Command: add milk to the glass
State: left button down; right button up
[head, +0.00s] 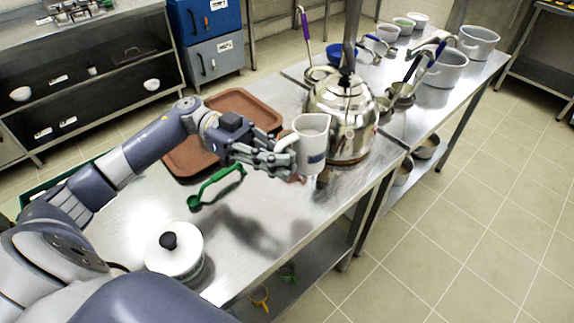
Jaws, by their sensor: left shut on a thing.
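A white jug (312,150) with a handle, a lip and a dark blue mark is held up in front of the steel kettle. My left gripper (284,157) is shut on the jug's handle side, to the left of its body. The jug looks close to upright. I cannot tell from here how much milk is inside it. I cannot make out a glass; the jug and hand cover part of the table behind them. My right gripper is not in view.
A large steel kettle (345,115) stands just right of and behind the jug. Pots fill the far right table.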

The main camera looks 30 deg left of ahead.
pick_arm(q)
jog(key=shift+w+f, duration=0.25)
jog(key=shift+f, duration=0.2)
jog(key=shift+s+f+n, duration=0.15)
jog(key=shift+f+n, duration=0.1)
jog(key=shift+n, duration=0.05)
jog(key=shift+s+a+f+n, duration=0.1)
jog(key=shift+s+f+n, duration=0.05)
jog(key=shift+f+n, duration=0.4)
jog(key=shift+f+n+y, duration=0.5)
jog(key=shift+f+n, duration=0.1)
jog(key=shift+n, duration=0.15)
jog(key=r+n+p, duration=0.1)
jog(key=p, duration=0.4)
jog(key=r+n+p, duration=0.1)
jog(key=shift+w+n+g+y+p, duration=0.2)
jog(key=shift+n+g+y+p, duration=0.1)
jog(key=shift+y+p, duration=0.1)
jog(key=shift+f, duration=0.15)
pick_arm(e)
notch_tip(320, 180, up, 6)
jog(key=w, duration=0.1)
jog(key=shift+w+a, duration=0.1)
